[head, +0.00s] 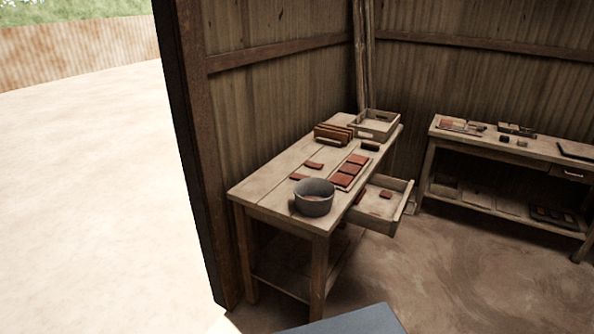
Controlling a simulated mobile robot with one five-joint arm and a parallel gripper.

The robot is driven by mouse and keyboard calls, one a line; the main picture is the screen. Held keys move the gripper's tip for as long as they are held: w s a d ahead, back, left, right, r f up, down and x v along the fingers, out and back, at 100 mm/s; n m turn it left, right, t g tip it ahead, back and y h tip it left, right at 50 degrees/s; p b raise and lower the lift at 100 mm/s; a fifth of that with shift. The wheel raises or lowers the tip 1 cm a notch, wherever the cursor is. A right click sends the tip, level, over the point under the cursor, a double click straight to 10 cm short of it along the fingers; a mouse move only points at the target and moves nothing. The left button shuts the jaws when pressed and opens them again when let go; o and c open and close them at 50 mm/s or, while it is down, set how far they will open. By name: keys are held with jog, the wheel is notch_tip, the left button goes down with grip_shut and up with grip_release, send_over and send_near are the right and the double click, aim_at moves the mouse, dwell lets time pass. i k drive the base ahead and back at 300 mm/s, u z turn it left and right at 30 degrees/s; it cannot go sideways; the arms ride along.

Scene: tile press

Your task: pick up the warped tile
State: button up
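Several small red-brown tiles are in the head view on the left table (262,188). One loose tile (314,165) lies near the table's middle and another loose piece (298,177) lies behind the grey bucket. A row of tiles (350,170) lies on a board to their right. A small red piece (386,194) is in the open drawer. At this size I cannot tell which tile is warped. My gripper is not in view.
A grey bucket (314,199) stands at the table's near end. A wooden rack (333,135) and open crate (377,124) stand at its far end. The open drawer (399,216) juts out rightward. A second bench (520,150) is at right. Floor (440,270) between is clear.

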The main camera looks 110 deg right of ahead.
aim_at(314, 166)
jog(key=z, duration=2.6)
jog(key=i, duration=0.65)
jog(key=z, duration=0.25)
